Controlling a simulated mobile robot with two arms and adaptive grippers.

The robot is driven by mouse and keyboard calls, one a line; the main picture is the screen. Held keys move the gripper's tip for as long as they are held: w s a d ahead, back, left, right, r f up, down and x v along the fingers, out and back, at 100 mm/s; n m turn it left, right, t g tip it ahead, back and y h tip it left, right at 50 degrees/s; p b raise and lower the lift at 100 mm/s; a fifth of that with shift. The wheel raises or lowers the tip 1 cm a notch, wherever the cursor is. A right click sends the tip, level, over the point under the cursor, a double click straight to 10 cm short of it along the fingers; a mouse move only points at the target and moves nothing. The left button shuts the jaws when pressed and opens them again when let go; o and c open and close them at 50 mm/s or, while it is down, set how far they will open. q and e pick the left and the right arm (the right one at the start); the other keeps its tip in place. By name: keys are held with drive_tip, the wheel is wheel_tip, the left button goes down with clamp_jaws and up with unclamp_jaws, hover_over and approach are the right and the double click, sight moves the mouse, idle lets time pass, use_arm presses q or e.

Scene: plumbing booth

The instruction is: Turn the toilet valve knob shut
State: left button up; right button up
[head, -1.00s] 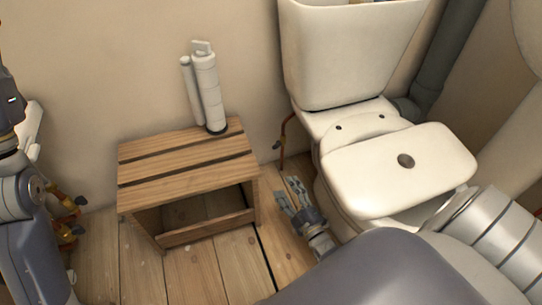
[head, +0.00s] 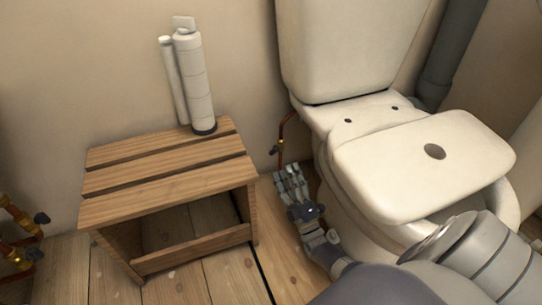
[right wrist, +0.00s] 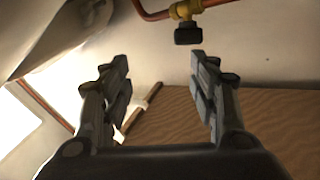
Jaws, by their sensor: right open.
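The toilet valve shows in the right wrist view as a brass body (right wrist: 186,10) on a copper pipe, with a small black knob (right wrist: 188,33). In the head view the small dark knob (head: 273,150) is beside the copper pipe (head: 283,131), left of the toilet (head: 410,165). My right gripper (head: 290,180) is low beside the toilet bowl, just below the valve in the picture. In the right wrist view its two fingers (right wrist: 160,80) are apart with nothing held, and the knob is beyond the tips, nearer the right finger. My left gripper is out of view.
A slatted wooden stool (head: 165,180) stands left of the gripper, with a white cylindrical object (head: 194,80) on top. Other copper pipes with valves (head: 22,240) are at the far left. The toilet bowl is close on the gripper's right. Bare floorboards (head: 232,280) lie in front of the stool.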

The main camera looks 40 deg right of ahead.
sight(272, 153)
drive_tip(key=w+b, duration=0.1)
drive_tip(key=w, duration=0.1)
drive_tip(key=w+b, duration=0.2)
drive_tip(key=w, duration=0.1)
drive_tip(key=w+d+b, duration=0.1)
drive_tip(key=w, duration=0.2)
drive_tip(key=shift+w+d+f, duration=0.1)
drive_tip(key=shift+f, duration=0.15)
drive_tip(key=shift+w+r, duration=0.5)
drive_tip(key=shift+r, duration=0.05)
drive_tip(key=shift+x, duration=0.8)
drive_tip(key=shift+r, duration=0.1)
drive_tip(key=shift+c, duration=0.6)
drive_tip(key=c, duration=1)
